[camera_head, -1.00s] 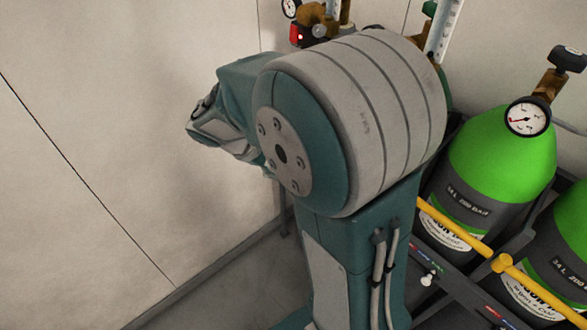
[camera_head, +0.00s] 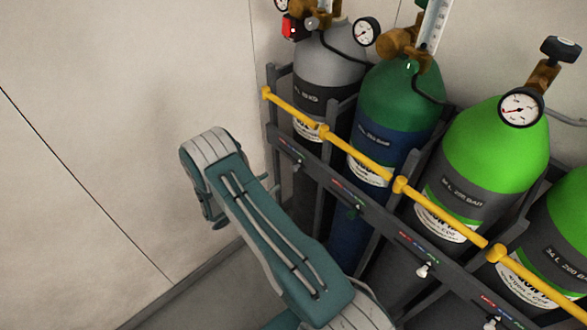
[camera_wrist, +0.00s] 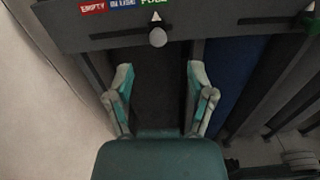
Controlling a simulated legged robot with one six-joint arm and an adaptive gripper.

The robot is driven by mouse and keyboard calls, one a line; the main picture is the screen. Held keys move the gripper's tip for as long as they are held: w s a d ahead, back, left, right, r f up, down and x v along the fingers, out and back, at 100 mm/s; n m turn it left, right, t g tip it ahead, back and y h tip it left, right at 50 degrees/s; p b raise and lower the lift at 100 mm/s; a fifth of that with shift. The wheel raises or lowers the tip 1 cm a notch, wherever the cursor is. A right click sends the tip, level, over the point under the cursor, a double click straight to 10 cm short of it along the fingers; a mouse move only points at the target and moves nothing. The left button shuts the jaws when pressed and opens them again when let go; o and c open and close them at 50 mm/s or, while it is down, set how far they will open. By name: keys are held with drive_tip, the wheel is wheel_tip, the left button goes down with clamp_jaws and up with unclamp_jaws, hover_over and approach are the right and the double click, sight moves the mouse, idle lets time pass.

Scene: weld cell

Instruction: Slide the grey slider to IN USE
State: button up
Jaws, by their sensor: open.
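The grey slider's round knob (camera_wrist: 157,38) shows in the wrist view at the right end of its dark slot. Its white pointer is under the green FULL label (camera_wrist: 155,2). The blue IN USE label (camera_wrist: 123,3) is left of that, and the red EMPTY label (camera_wrist: 92,7) is furthest left. My gripper (camera_wrist: 160,72) is open and empty, its two fingers apart below the knob and not touching it.
The rack's dark rail (camera_head: 385,225) carries similar sliders under the other cylinders. A yellow bar (camera_head: 360,147) runs across the grey cylinder (camera_head: 330,62), the dark green one (camera_head: 400,100) and two bright green ones. A neighbouring green slider (camera_wrist: 309,8) is at the wrist view's right edge. Pale walls stand left and behind.

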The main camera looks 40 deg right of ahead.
sight(292, 169)
drive_tip(key=shift+n+t, duration=0.4)
drive_tip(key=shift+n, duration=0.1)
drive_tip(key=d, duration=0.3)
drive_tip(key=w+d+f, duration=0.1)
drive_tip(key=d, duration=0.3)
drive_tip(key=d+f, duration=0.1)
drive_tip(key=d, duration=0.2)
drive_tip(key=shift+w+d, duration=0.3)
drive_tip(key=shift+d, duration=0.05)
clamp_jaws()
